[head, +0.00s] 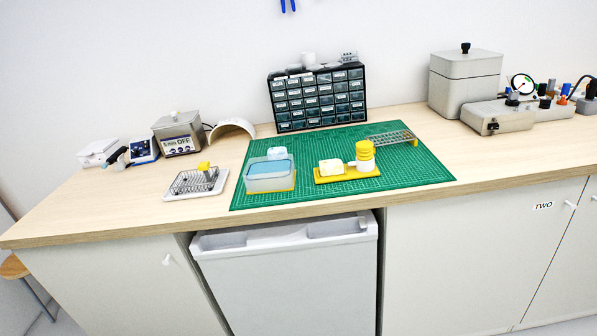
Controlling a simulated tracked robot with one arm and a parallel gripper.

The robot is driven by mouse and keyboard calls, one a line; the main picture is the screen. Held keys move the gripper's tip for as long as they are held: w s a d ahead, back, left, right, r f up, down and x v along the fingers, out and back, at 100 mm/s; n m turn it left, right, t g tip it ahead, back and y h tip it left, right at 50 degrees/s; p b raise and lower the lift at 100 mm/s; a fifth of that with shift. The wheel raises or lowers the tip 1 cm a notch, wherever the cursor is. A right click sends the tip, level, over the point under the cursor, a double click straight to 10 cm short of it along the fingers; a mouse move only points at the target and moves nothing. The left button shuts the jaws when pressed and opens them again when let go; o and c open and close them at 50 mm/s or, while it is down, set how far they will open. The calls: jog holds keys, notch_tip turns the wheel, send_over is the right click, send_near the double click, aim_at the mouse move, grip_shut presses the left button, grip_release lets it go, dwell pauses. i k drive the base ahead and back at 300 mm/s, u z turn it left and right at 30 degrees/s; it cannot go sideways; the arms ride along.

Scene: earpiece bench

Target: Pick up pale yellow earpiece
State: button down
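A small pale cream-yellow piece (331,167) sits on the left part of a yellow tray (347,178) on the green cutting mat; it is the best match for the pale yellow earpiece, but too small to be sure of its shape. Beside it on the same tray stands a short stack (364,153) of yellow discs above a white one. A stronger yellow piece (204,167) sits on a wire rack in a white tray (181,194) left of the mat. My gripper is not in view, and I see the bench from some way off.
A dark drawer cabinet (317,98) stands behind. Devices line the left; a grey box (465,82) and equipment stand right.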

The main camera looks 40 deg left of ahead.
aim_at(335, 167)
jog(key=u, duration=0.8)
jog(key=i, duration=1.05)
jog(key=u, duration=1.8)
jog(key=k, duration=1)
jog(key=z, duration=0.75)
